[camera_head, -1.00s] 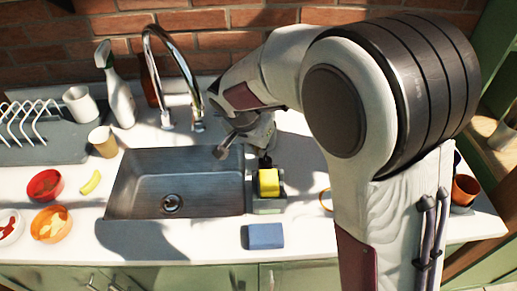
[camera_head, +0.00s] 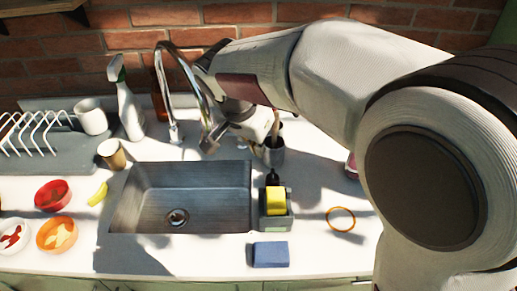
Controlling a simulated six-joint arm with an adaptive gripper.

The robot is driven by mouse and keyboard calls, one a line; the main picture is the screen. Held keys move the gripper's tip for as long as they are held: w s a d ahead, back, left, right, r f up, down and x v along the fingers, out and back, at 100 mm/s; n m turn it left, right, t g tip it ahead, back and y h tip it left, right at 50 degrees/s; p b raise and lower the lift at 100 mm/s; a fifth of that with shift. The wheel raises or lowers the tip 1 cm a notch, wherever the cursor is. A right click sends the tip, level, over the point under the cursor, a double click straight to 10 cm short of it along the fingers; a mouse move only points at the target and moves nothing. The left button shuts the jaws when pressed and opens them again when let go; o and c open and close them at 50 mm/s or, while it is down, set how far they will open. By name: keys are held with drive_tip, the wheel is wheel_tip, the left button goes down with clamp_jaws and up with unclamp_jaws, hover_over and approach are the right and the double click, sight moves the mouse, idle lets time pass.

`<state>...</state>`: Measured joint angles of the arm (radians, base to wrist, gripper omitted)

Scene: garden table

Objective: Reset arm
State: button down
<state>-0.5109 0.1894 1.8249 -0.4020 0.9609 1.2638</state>
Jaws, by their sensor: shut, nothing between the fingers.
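My arm comes in from the right and reaches across the back of the counter. My upper arm and a large joint cover the right side of the view.
A caddy with a yellow sponge (camera_head: 276,201), a blue sponge (camera_head: 270,254) and an orange ring (camera_head: 340,219) lie right of the sink. A spray bottle (camera_head: 129,108), bowls (camera_head: 57,234) and a dish rack (camera_head: 45,135) stand left.

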idle(0.6)
drive_tip(key=s+n, duration=0.1)
drive_tip(key=s+f+n, duration=0.1)
drive_tip(key=n, duration=0.1)
drive_tip(key=s+f+n, duration=0.1)
drive_tip(key=s+n, duration=0.1)
drive_tip(key=shift+s+d+f+g, duration=0.1)
drive_tip(key=shift+d+g, duration=0.2)
drive_tip(key=shift+g, duration=0.1)
drive_tip(key=s+d, duration=0.1)
drive_tip(key=s+d+n, duration=0.1)
drive_tip(key=s, duration=0.1)
drive_tip(key=s+d+n+y, duration=0.1)
drive_tip(key=shift+s+r, duration=0.15)
drive_tip(key=shift+r, duration=0.25)
drive_tip(key=s+d+r+t+y, duration=0.1)
drive_tip(key=s+d+r, duration=0.3)
drive_tip(key=s+d, duration=0.8)
drive_tip(key=shift+s+d+r+m+t, duration=0.35)
drive_tip(key=shift+s+t, duration=0.45)
drive_tip(key=shift+s, duration=1)
